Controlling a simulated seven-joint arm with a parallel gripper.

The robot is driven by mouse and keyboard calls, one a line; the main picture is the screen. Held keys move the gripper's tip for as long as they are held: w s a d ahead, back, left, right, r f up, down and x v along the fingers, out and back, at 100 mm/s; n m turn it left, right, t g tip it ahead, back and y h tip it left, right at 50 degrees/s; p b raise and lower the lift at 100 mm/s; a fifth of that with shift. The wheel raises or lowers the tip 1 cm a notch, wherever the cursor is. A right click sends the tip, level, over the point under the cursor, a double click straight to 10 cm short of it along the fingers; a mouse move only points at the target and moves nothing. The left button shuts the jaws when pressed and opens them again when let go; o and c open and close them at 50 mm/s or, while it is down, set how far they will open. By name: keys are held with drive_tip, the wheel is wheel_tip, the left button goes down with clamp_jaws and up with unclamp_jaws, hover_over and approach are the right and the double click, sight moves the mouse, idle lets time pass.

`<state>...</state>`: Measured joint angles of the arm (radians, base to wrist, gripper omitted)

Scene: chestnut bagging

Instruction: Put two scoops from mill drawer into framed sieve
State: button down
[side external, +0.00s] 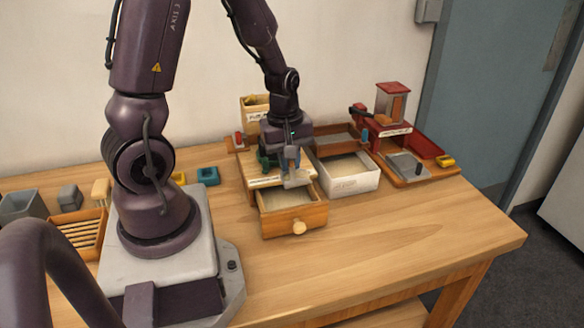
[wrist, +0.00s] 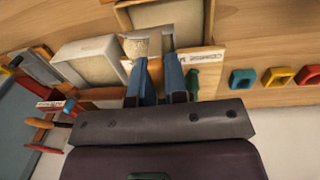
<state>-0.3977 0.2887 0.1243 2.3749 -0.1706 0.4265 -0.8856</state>
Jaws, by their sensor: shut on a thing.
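The mill drawer (side external: 270,223) is pulled out at the front of the wooden mill and holds pale meal; its wooden rim also shows in the wrist view (wrist: 122,17). My gripper (side external: 290,163) is shut on a small grey scoop (side external: 296,180), just above the back of the drawer. In the wrist view the scoop (wrist: 148,46) sits at my blue fingertips (wrist: 156,62); it seems to have pale meal in it, but how much is unclear. A shallow wooden-framed tray (side external: 337,131), perhaps the framed sieve, lies behind the white box; its mesh cannot be made out.
A white box (side external: 350,185) with pale contents stands right of the drawer. Farther right is a red machine (side external: 391,103) with a wooden tray and a grey plate (side external: 408,167). Blue (side external: 208,176) and yellow blocks lie left of the mill. The front table is clear.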

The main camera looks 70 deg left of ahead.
drive_tip(key=w+a+r+m, duration=0.2)
drive_tip(key=w+a+m, duration=0.75)
drive_tip(key=m, duration=0.45)
drive_tip(key=w+a+r+m, duration=0.2)
drive_tip(key=w+a+m, duration=0.75)
drive_tip(key=m, duration=0.45)
drive_tip(key=shift+s+d+f+m+t+y, duration=0.1)
drive_tip(key=shift+s+d+f+t+y, duration=0.2)
drive_tip(key=shift+s+d+t+y, duration=0.55)
drive_tip(key=shift+s+d+f+m+t+y, duration=0.1)
drive_tip(key=shift+s+d+f+t+y, duration=0.3)
drive_tip(key=shift+t+y, duration=0.85)
drive_tip(key=shift+s+d+f+m+t+y, duration=0.15)
drive_tip(key=shift+s+d+t+y, duration=0.25)
drive_tip(key=shift+s+t+y, duration=0.7)
drive_tip(key=shift+w+t+h, duration=0.3)
drive_tip(key=shift+h, duration=0.1)
drive_tip(key=shift+w+a+r+g+h, duration=0.2)
drive_tip(key=shift+w+a+g+h, duration=0.35)
drive_tip(key=shift+w+g+h, duration=0.45)
drive_tip(key=shift+w+a+r+g+h, duration=0.25)
drive_tip(key=shift+w+a+g+h, duration=0.35)
drive_tip(key=shift+g, duration=0.75)
drive_tip(key=shift+w+a+r+g+h, duration=0.2)
drive_tip(key=shift+w+a+g+h, duration=0.4)
drive_tip(key=shift+g+h, duration=0.45)
